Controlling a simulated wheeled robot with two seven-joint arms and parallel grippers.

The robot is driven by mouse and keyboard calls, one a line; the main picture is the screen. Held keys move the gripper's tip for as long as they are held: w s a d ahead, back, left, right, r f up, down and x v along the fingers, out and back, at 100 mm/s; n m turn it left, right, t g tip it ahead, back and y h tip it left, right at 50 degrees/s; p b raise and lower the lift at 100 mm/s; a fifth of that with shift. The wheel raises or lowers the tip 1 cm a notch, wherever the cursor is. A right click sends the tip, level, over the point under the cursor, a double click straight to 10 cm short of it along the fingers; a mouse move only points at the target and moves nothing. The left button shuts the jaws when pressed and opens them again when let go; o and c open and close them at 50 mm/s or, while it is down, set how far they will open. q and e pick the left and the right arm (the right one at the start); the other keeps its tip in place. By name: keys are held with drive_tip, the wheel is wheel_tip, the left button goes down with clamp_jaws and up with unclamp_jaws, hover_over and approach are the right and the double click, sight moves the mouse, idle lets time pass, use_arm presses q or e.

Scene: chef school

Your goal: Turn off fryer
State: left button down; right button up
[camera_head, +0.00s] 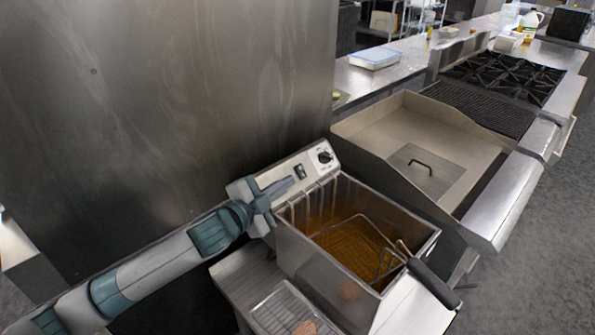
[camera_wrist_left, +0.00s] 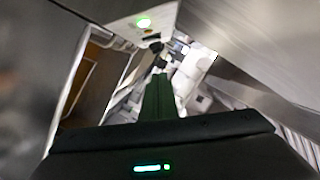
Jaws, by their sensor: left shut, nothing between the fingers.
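The fryer (camera_head: 345,290) is a steel tank of amber oil with a wire basket (camera_head: 350,245) in it. Its sloped control panel (camera_head: 312,166) at the back carries a dark rocker switch (camera_head: 300,171) and a round black knob (camera_head: 325,157). My right gripper is not in view.
A tall steel wall (camera_head: 170,110) stands behind the fryer. The basket's black handle (camera_head: 432,277) sticks out at the front. A wire rack (camera_head: 285,308) with food lies at lower left. A griddle (camera_head: 415,135) and a burner range (camera_head: 505,75) stand to the right.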

sight(296, 171)
use_arm(q)
drive_tip(key=p+x, duration=0.1)
drive_tip(key=x, duration=0.2)
drive_tip(key=a+p+x, duration=0.1)
drive_tip(key=x, duration=0.2)
drive_tip(key=w+f+p+x, duration=0.1)
drive_tip(key=p+x, duration=0.1)
drive_tip(key=x, duration=0.2)
drive_tip(key=shift+a, duration=0.4)
drive_tip(key=shift+w+a+f, duration=0.35)
drive_tip(key=shift+a+f, duration=0.1)
drive_tip(key=shift+f, duration=0.05)
drive_tip(key=shift+w+a+f, duration=0.15)
